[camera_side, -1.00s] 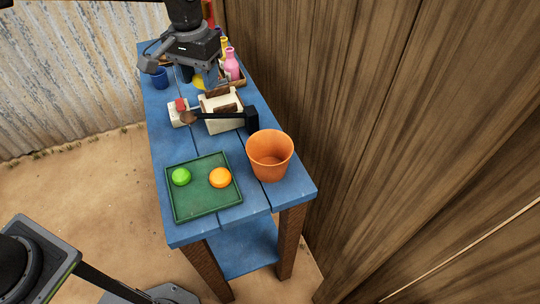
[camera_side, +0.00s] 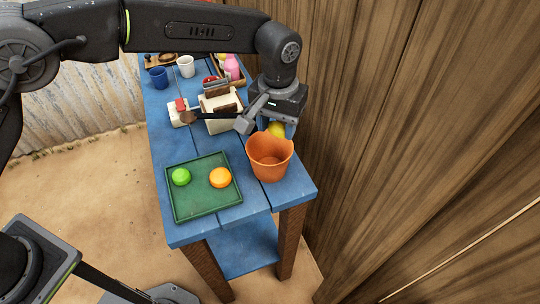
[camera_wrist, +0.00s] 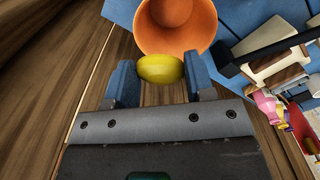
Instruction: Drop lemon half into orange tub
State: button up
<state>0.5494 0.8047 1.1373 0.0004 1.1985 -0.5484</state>
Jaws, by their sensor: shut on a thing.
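The lemon half (camera_side: 276,129) is yellow and sits between the fingers of my gripper (camera_side: 278,126), which is shut on it. In the wrist view the lemon half (camera_wrist: 160,69) shows between the two blue fingers of my gripper (camera_wrist: 158,80). The orange tub (camera_side: 270,160) stands on the blue table near its right edge. My gripper holds the lemon half above and just behind the tub's far rim in the side view. In the wrist view the tub (camera_wrist: 176,42) opens just beyond the lemon half, and its inside looks empty where visible.
A green tray (camera_side: 203,205) with a green half (camera_side: 181,177) and an orange half (camera_side: 220,178) lies left of the tub. A cream block device with a dark arm (camera_side: 222,113) stands behind. Cups (camera_side: 186,67) and bottles (camera_side: 232,68) are at the back. A wooden wall (camera_side: 400,130) rises at right.

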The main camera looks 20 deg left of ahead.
jog(key=shift+f, duration=2.85)
jog(key=o, duration=1)
notch_tip(320, 180, up, 14)
jog(key=shift+f, duration=0.1)
